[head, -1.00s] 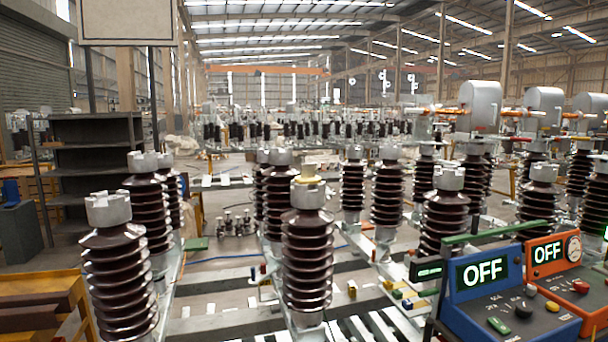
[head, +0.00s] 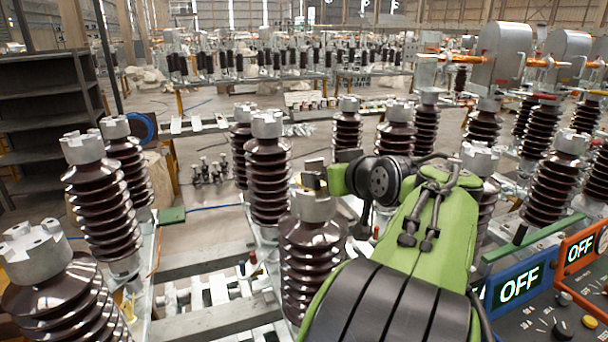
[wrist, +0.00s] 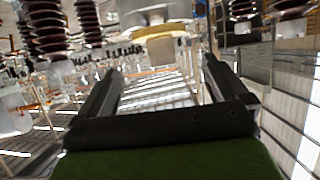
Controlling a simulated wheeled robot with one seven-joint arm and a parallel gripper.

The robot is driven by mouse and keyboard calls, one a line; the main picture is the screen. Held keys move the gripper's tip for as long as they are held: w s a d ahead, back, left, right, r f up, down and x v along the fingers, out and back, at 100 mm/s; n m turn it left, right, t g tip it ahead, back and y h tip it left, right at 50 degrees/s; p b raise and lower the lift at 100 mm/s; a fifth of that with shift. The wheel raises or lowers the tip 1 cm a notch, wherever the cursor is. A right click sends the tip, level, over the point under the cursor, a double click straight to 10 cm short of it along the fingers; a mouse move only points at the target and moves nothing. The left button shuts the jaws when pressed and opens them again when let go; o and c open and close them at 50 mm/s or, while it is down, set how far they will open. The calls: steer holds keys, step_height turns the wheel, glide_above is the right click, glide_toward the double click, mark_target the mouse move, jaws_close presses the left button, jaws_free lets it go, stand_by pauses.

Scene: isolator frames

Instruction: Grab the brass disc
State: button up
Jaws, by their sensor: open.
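The brass disc (wrist: 166,34) lies on the grey metal cap (wrist: 148,13) of a brown ribbed insulator (head: 309,262). In the wrist view, which looks upside down, the disc is near the top, beyond the fingertips and roughly centred between them. In the head view my gripper (head: 324,172) is at the top of that insulator, with a dark finger in front of the disc, so most of the disc is hidden. My gripper (wrist: 162,70) is open, with nothing between its fingers. I cannot tell how close the fingers are to the disc.
Brown insulators (head: 268,180) stand behind it, and others (head: 103,205) to the left. Blue and orange control boxes (head: 519,288) reading OFF are at the lower right. A dark shelf (head: 45,125) stands at the left.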

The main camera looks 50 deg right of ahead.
steer(key=x, duration=0.4)
steer(key=shift+d+p, duration=0.1)
steer(key=shift+p, duration=0.2)
steer(key=p+x, duration=0.1)
steer(key=x, duration=0.5)
steer(key=shift+w, duration=0.2)
steer(key=shift+s+a+r, duration=0.1)
steer(key=shift+s+a, duration=0.1)
steer(key=shift+a, duration=0.05)
steer(key=shift+c, duration=1.3)
steer(key=c, duration=1.1)
steer(key=shift+r, duration=0.15)
step_height(320, 180, up, 4)
steer(key=shift+f, duration=0.25)
steer(key=s+a+b, duration=0.1)
steer(key=s+a, duration=0.2)
steer(key=s, duration=0.2)
steer(key=s+a+b, duration=0.1)
steer(key=s+a, duration=0.2)
steer(key=s, duration=0.2)
steer(key=s+a+b, duration=0.1)
steer(key=s+a, duration=0.2)
steer(key=s, duration=0.2)
steer(key=shift+s+f+b, duration=0.15)
steer(key=shift+s+b, duration=0.05)
steer(key=shift+b, duration=0.1)
